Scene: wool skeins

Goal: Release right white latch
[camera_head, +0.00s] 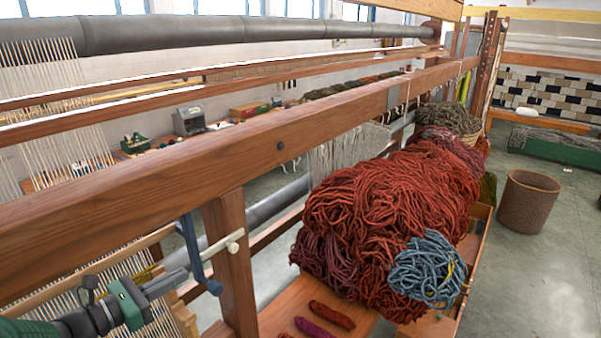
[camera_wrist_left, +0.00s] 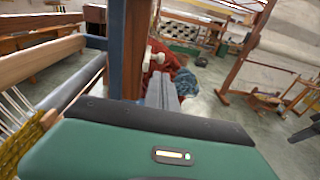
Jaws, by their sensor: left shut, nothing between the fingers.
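The white latch (camera_head: 230,240) is a pale peg with a round knob, set at the wooden post below the large beam. It also shows in the left wrist view (camera_wrist_left: 156,54), just beyond the fingertips. My left gripper (camera_head: 184,274) comes in from the lower left, with a green and dark body. Its grey fingers are together and hold nothing; they point toward the latch from its left in the head view. In the left wrist view the closed fingers (camera_wrist_left: 160,92) appear just below the latch. Contact cannot be told. My right gripper is not in view.
A blue metal bracket (camera_head: 194,252) hangs between my left gripper and the latch. The wooden post (camera_head: 231,265) and long beam (camera_head: 280,140) bound the space. Red wool skeins (camera_head: 385,210) and a blue-grey skein (camera_head: 428,270) lie to the right. A wicker basket (camera_head: 527,202) stands on the floor.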

